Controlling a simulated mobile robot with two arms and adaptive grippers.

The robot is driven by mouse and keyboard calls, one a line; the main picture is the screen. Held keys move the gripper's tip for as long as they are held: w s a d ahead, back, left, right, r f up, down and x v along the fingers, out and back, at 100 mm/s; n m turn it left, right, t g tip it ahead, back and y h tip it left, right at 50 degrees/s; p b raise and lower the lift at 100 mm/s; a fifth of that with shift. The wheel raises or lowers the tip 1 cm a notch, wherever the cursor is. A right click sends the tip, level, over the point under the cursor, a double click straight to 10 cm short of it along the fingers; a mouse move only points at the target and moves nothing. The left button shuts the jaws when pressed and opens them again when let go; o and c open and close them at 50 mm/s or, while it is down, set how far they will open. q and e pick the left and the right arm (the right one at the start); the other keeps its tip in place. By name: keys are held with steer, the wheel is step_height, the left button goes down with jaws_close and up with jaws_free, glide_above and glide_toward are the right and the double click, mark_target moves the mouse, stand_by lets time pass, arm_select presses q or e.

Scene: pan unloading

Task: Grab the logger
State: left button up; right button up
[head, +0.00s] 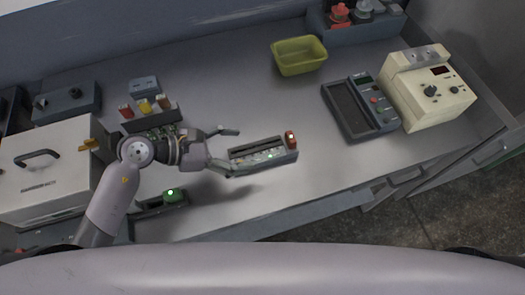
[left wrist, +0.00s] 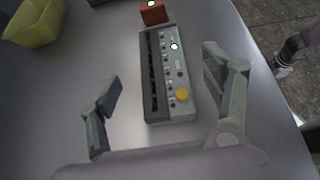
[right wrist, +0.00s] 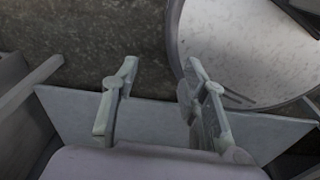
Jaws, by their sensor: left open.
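No label names the logger, and I cannot tell which device it is. A long grey instrument box (head: 262,153) with a row of switches lies on the bench. My right gripper (right wrist: 162,72) is open and empty.
A yellow-green bin (head: 299,56), a dark keypad device (head: 360,107) and a cream meter (head: 428,88) stand to the right. A white case (head: 45,175), a rack of coloured pieces (head: 150,116) and a green-lit unit (head: 173,195) are left.

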mark_target(264, 151)
arm_select(q)
steer(key=shift+w+d+f, duration=0.2)
steer(key=shift+d+f, duration=0.2)
steer(key=shift+d, duration=0.2)
steer(key=shift+w+d+f, duration=0.15)
steer(key=shift+d+f, duration=0.1)
steer(key=shift+d, duration=0.3)
steer(key=shift+d+f, duration=0.15)
steer(key=shift+d, duration=0.05)
steer(key=b+x, duration=0.1)
steer(key=x, duration=0.2)
steer(key=shift+w+d+f+b, duration=0.1)
steer(key=shift+d+f+b, duration=0.05)
steer(key=shift+f+b, duration=0.2)
steer(key=shift+w+d+f, duration=0.1)
steer(key=shift+d, duration=0.35)
steer(key=shift+c, duration=0.5)
arm_select(e)
steer(key=shift+a+f, duration=0.25)
steer(key=shift+f, duration=0.25)
steer(key=shift+a+f, duration=0.2)
steer(key=shift+f, duration=0.3)
